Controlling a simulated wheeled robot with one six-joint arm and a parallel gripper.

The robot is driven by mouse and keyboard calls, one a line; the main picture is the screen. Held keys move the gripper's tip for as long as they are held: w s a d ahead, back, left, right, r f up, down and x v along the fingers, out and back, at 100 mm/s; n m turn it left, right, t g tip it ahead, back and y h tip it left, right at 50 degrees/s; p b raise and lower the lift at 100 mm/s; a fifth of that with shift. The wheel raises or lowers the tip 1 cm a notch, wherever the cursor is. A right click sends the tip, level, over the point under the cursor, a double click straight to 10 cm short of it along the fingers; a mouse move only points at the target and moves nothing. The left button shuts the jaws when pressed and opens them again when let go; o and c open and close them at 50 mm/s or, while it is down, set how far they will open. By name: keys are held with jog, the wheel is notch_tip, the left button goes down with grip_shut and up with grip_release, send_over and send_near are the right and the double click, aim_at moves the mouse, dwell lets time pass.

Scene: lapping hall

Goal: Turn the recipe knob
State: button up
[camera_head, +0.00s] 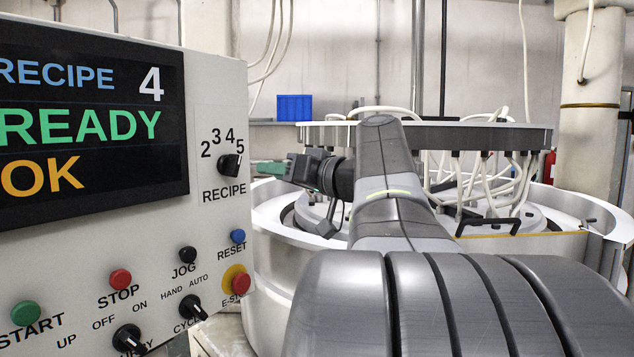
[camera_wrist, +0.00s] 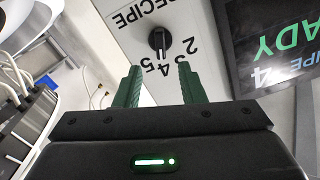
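The recipe knob (camera_head: 230,163) is a black rotary knob on the light control panel (camera_head: 215,105), with the numbers 2 to 5 around its top. In the wrist view the knob (camera_wrist: 158,42) shows upside down, its pale mark pointing roughly at the 4. The display (camera_head: 90,120) reads RECIPE 4, READY and OK. My gripper (camera_head: 262,168) is just right of the knob in the head view. In the wrist view my gripper (camera_wrist: 157,72) has its two green fingers apart and empty. The knob lies beyond the fingertips, roughly between them, with no contact visible.
Below the knob are a blue reset button (camera_head: 238,236), a red emergency stop (camera_head: 241,283), a jog button (camera_head: 187,254) and other knobs and buttons. The round lapping machine (camera_head: 275,230) with white hoses stands behind my arm. A blue bin (camera_head: 294,108) is at the back.

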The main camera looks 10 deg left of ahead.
aim_at(237, 168)
jog(key=shift+v, duration=1.6)
jog(key=p+x, duration=0.3)
jog(key=x, duration=1)
jog(key=shift+w+a+r+p, duration=0.1)
jog(key=shift+a+p, duration=0.2)
jog(key=shift+a, duration=0.1)
jog(key=shift+d, duration=0.1)
